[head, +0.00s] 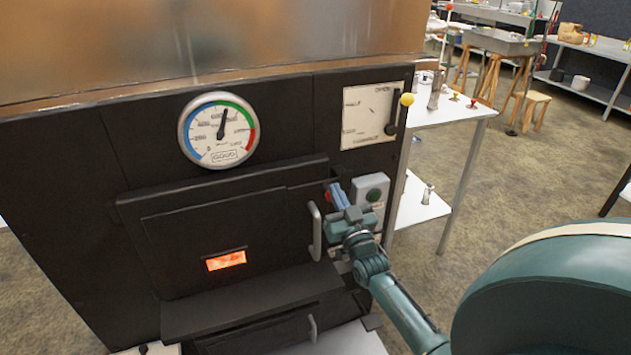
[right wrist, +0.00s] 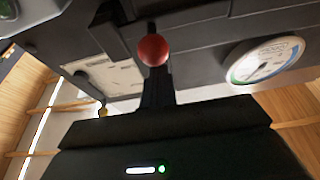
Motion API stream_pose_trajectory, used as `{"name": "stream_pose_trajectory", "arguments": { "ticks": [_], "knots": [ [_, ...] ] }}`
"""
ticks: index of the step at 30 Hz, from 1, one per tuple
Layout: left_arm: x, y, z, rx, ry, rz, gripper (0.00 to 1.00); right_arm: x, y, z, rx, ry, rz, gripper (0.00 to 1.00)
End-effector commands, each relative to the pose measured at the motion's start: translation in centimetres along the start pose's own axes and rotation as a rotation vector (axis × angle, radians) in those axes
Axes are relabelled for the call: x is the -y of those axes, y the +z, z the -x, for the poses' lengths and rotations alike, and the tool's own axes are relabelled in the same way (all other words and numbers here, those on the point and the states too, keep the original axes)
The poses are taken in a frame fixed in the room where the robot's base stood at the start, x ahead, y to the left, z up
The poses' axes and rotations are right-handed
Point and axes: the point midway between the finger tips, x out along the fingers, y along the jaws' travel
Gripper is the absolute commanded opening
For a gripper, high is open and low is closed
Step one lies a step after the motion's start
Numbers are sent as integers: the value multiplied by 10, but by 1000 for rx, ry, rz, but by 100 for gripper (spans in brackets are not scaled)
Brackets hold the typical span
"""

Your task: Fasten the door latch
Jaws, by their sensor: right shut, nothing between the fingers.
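The dark firebox door (head: 185,235) is on the front of the evaporator, with a small glowing orange window (head: 226,260) and a pale upright handle (head: 315,230) at its right edge. It looks closed or nearly so. The latch's red ball knob (head: 327,197) shows just left of my right gripper (head: 335,190), near the door's upper right corner. In the right wrist view the red knob (right wrist: 153,50) is just beyond the tips of my right gripper (right wrist: 155,85). That gripper is shut and empty; contact with the knob is unclear. The latch bar is mostly hidden.
A round gauge (head: 218,130) is above the door, and a white panel with a yellow-knobbed lever (head: 407,99) is to its right. A grey box with a green button (head: 372,193) is close to the right of my gripper. A white side table (head: 450,112) stands farther right.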

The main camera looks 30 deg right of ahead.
Motion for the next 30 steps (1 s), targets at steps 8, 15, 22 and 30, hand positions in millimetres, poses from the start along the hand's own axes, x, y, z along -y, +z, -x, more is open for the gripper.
{"name": "stream_pose_trajectory", "arguments": {
  "ticks": [8,15,22,30],
  "knots": [
    [0,0,0,-4,1,3,36,-1,4,1,0,15,-42,0],
    [0,0,0,-3,2,0,36,-1,4,1,0,16,-44,0],
    [-1,-1,1,-1,4,-3,36,-1,1,0,0,15,-43,0],
    [-3,-20,16,22,-6,-48,36,0,-37,-27,-2,13,-44,0]
  ]
}}
